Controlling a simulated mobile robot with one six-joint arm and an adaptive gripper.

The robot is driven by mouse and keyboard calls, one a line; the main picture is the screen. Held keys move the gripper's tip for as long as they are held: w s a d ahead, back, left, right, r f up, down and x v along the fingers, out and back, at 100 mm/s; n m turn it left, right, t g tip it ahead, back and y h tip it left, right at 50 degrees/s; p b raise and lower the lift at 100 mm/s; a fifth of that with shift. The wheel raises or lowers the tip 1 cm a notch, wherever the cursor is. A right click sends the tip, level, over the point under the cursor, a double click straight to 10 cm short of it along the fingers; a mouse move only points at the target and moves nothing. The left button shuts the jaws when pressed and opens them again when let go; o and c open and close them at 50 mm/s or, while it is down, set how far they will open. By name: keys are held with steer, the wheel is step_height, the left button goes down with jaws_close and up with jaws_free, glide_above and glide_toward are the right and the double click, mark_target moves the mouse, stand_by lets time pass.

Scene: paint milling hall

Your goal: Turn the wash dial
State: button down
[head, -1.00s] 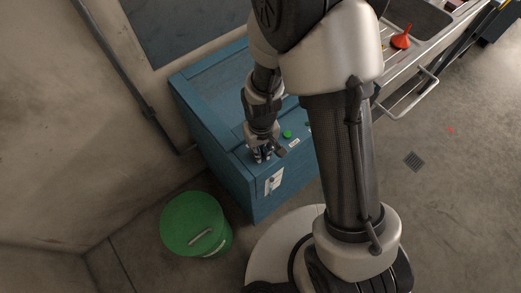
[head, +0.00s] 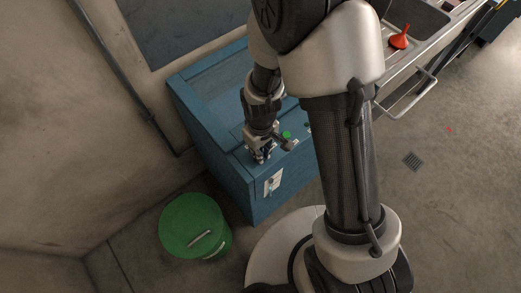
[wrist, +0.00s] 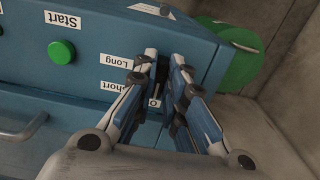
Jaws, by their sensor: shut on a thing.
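The blue wash cabinet (head: 222,135) stands against the wall. It also shows in the wrist view (wrist: 95,25), with a green Start button (wrist: 62,52) and white labels "Long" (wrist: 115,60) and "Short" (wrist: 104,86). A third label, "O", is partly covered by a finger. My gripper (wrist: 165,62) is shut on the dark wash dial (wrist: 162,74), beside these labels. The fingers hide most of the dial, so its exact pointing is hard to tell. In the head view my gripper (head: 258,156) is at the cabinet's near top corner, beside the green button (head: 286,135).
A green lidded bucket (head: 190,226) stands on the floor left of the cabinet. A metal sink (head: 418,22) with a red funnel (head: 398,38) is at the upper right.

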steer(key=c, duration=1.6)
jaws_free()
steer(key=shift+c, duration=0.2)
step_height(320, 180, up, 12)
steer(key=s+d+r+m+t+b, duration=0.4)
steer(key=s+d+r+m, duration=0.3)
steer(key=s+d+r, duration=0.3)
steer(key=s+r, duration=0.3)
steer(key=r, duration=0.1)
steer(key=shift+s+d+t, duration=0.15)
steer(key=shift+d+t, duration=0.1)
steer(key=shift+t, duration=0.05)
